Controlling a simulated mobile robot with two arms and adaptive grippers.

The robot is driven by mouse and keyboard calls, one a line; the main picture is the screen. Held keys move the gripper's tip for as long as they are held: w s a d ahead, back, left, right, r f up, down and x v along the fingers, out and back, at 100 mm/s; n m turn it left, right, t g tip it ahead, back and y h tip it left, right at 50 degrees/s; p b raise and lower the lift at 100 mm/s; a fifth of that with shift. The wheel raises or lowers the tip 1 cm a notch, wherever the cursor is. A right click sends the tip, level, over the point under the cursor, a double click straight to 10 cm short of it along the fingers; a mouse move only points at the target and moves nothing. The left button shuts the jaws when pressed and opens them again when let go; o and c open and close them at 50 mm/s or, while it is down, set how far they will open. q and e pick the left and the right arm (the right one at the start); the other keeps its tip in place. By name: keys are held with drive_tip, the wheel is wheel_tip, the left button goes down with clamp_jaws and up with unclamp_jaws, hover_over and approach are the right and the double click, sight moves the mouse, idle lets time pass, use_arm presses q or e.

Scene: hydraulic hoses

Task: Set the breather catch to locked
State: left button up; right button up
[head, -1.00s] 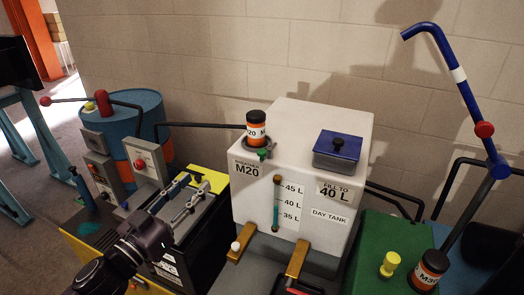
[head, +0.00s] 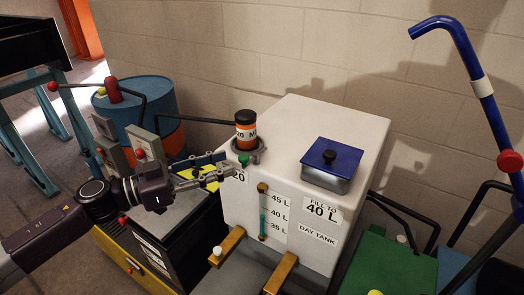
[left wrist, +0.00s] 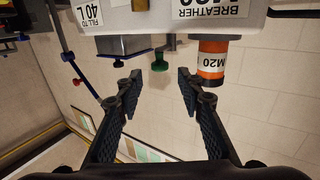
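The breather (head: 246,131) is an orange and black cylinder marked M20, upright at the left end of the white day tank's top. A small green knob (head: 243,160), seemingly its catch, is at the breather's base. My left gripper (head: 222,167) is open and empty, its fingertips just left of the green knob. In the left wrist view, which is upside down, the green knob (left wrist: 160,64) shows between and just beyond the open fingertips (left wrist: 158,76). The breather (left wrist: 209,60) is right of them there. The catch's setting cannot be read. My right gripper is not in view.
The white day tank (head: 350,135) carries a blue-lidded filler (head: 332,163) and a level gauge (head: 263,212). A blue drum (head: 150,105) and a control box (head: 147,150) stand left. A blue bent pipe (head: 470,65) rises at right.

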sight(244, 156)
use_arm(q)
drive_tip(key=p+x, duration=0.2)
drive_tip(key=x, duration=0.4)
drive_tip(key=shift+w+d, duration=0.15)
drive_tip(key=shift+d, duration=0.2)
drive_tip(key=shift+a, duration=0.2)
drive_tip(key=shift+d, duration=0.1)
clamp_jaws()
